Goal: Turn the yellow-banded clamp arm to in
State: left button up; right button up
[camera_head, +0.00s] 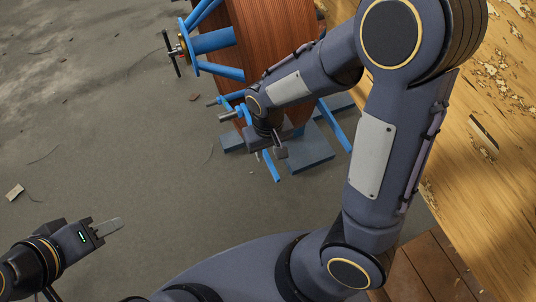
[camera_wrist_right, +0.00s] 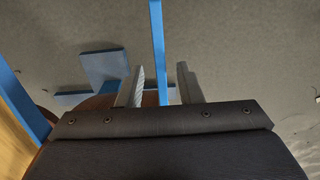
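A large reddish-brown drum (camera_head: 270,35) with a blue frame stands at the top of the head view. A blue bar (camera_head: 270,166) slants out low at its front, beside my right gripper (camera_head: 273,150). In the right wrist view, my right gripper (camera_wrist_right: 161,85) is open, with a blue bar (camera_wrist_right: 157,40) running between its fingers in the picture. I cannot tell whether they touch. No yellow band shows clearly on any clamp arm; my right forearm and hand hide part of the frame. My left gripper (camera_head: 108,227) is low at the left, away from the drum; its finger gap cannot be made out.
A dark T-handle (camera_head: 171,53) with a brass hub sticks out at the drum's left. Blue-grey foot blocks (camera_head: 310,150) lie under the frame. A worn wooden surface (camera_head: 500,130) fills the right side. The grey floor (camera_head: 110,130) at left is mostly clear.

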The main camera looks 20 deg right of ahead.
jog(key=shift+f, duration=0.65)
jog(key=shift+w, duration=0.1)
grip_shut()
